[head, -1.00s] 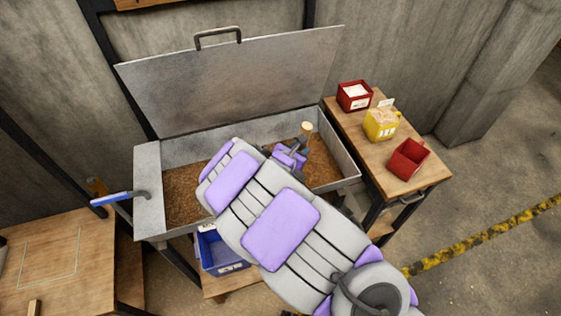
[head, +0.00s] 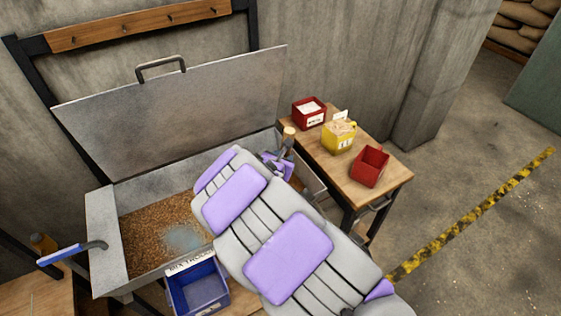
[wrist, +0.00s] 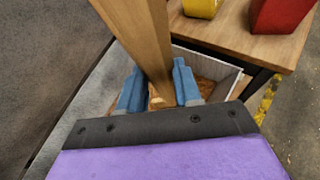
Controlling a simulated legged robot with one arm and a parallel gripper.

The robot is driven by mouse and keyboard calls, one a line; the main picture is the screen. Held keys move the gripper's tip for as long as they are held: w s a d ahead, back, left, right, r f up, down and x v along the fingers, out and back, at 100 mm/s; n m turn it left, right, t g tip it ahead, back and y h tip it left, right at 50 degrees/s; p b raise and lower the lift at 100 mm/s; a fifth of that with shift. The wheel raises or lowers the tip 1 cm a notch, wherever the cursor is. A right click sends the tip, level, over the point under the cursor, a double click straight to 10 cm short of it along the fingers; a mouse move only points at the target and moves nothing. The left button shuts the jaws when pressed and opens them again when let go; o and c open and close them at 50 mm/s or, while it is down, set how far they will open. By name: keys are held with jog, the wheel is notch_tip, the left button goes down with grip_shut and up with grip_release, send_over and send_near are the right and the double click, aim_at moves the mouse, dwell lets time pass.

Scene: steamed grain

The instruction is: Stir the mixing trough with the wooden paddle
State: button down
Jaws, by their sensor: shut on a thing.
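The metal mixing trough (head: 150,188) stands with its lid (head: 180,105) raised against the wall. Brown grain (head: 145,235) covers its floor, with a pale bluish patch (head: 186,238) near the front middle. My gripper (wrist: 159,92) is shut on the wooden paddle (wrist: 140,30), with blue fingers on both sides of its shaft. In the head view my gripper (head: 277,165) is over the trough's right end, and the paddle's top (head: 289,132) sticks up above it. The paddle's lower end is hidden; grain shows around the fingers in the wrist view.
A wooden side table (head: 390,172) at the right holds a red bin with white contents (head: 308,113), a yellow bin (head: 338,138) and an empty red bin (head: 370,167). A blue bin (head: 200,290) sits below the trough's front. A blue-handled lever (head: 65,255) juts out left.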

notch_tip(320, 180, up, 20)
jog(key=s+a+p, duration=0.1)
jog(key=p, duration=1.5)
jog(key=shift+a+p, duration=0.3)
jog(key=shift+a, duration=0.1)
jog(key=shift+s, duration=0.1)
